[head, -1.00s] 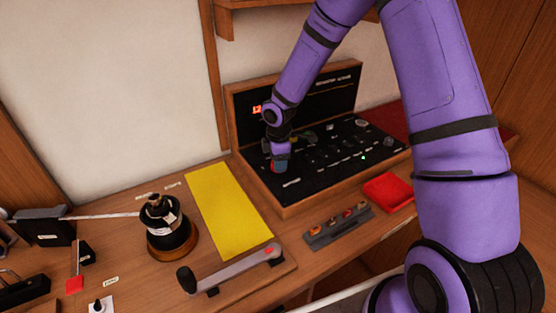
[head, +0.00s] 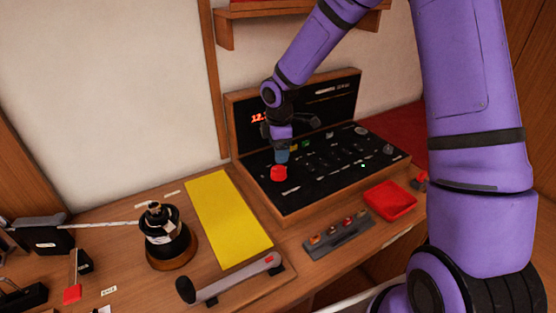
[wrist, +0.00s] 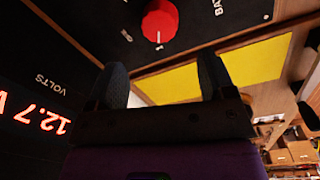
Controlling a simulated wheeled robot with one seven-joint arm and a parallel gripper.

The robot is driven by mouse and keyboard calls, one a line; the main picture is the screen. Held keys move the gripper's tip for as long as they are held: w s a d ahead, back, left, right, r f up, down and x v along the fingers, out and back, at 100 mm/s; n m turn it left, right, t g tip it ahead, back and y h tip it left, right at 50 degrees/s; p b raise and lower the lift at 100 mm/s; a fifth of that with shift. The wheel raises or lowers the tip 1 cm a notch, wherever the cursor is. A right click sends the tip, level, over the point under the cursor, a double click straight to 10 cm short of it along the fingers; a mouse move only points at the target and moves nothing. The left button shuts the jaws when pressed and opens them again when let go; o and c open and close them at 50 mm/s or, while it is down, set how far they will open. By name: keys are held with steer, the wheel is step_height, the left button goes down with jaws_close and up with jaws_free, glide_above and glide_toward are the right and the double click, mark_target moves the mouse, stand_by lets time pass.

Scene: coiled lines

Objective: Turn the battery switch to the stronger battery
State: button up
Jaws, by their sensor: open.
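The battery switch is a red round knob (head: 279,173) on the black panel (head: 300,195), near its left front. In the wrist view the red knob (wrist: 160,20) shows at the top, with a white mark on its edge toward my gripper. Part of a "BAT" label shows beside it. The voltage display (head: 260,118) glows red on the upright panel; the wrist view shows its digits (wrist: 38,112) as 12.7 by "VOLTS". My gripper (head: 281,157) is just behind and above the knob, apart from it. Its fingers (wrist: 162,80) are spread and empty.
Several small knobs and switches lie right of the gripper on the panel. A yellow sheet (head: 228,215), a dark winch (head: 166,236), a long handle (head: 232,280), a grey strip of buttons (head: 338,235) and a red tray (head: 390,200) lie around the panel.

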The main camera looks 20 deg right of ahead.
steer(key=shift+r, duration=1.35)
steer(key=shift+s, duration=0.1)
steer(key=s+d+r+m+t+h, duration=0.15)
steer(key=s+r+m, duration=0.25)
steer(key=s+r, duration=0.4)
steer(key=s+d+r+m+t, duration=0.1)
steer(key=s+d+r+m, duration=0.25)
steer(key=s+r, duration=0.45)
steer(key=s+d+r+m+t, duration=0.1)
steer(key=s+r+m, duration=0.3)
steer(key=s, duration=0.4)
steer(key=s+d+r+m+t+y, duration=0.1)
steer(key=s+r+m, duration=0.3)
steer(key=s, duration=0.4)
steer(key=shift+s+m, duration=0.2)
steer(key=shift+m, duration=0.35)
